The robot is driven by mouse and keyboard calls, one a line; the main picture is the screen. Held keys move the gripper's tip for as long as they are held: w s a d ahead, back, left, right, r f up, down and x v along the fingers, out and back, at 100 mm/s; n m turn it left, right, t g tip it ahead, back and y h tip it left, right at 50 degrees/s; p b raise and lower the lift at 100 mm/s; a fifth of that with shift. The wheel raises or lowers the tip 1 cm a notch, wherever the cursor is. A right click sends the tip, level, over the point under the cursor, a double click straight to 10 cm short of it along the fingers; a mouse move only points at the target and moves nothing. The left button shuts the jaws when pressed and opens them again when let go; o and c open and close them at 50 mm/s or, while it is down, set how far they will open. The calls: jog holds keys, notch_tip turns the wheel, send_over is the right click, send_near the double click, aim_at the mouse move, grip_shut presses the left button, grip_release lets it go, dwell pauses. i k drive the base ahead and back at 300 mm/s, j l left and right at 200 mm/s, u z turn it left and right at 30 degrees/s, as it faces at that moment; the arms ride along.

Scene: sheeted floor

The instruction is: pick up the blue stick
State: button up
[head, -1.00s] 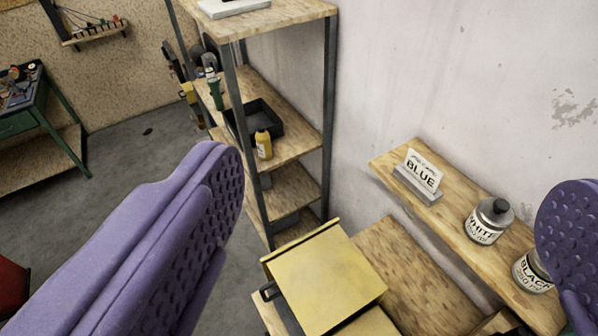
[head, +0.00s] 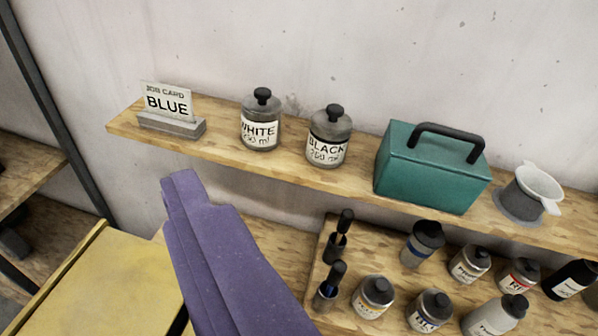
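Two dark sticks stand in small holders on the lower wooden shelf, a front one (head: 336,273) and a back one (head: 345,222). The front one seems to show a little blue near its holder, but it is too small to be sure it is the blue stick. My gripper (head: 190,200) shows as one purple finger shape rising from the bottom, left of the sticks and apart from them. A second finger cannot be made out, and nothing is seen held.
The upper shelf holds a BLUE job card (head: 167,104), a white jar (head: 261,121), a black jar (head: 329,136), a teal toolbox (head: 430,172) and a cup (head: 530,192). Several jars and bottles crowd right of the sticks, including a blue-labelled jar (head: 428,311). A yellow box (head: 115,280) stands left.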

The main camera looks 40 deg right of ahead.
aim_at(338, 272)
jog(key=z, duration=0.9)
jog(key=k+j+z, duration=0.1)
jog(key=k, duration=0.65)
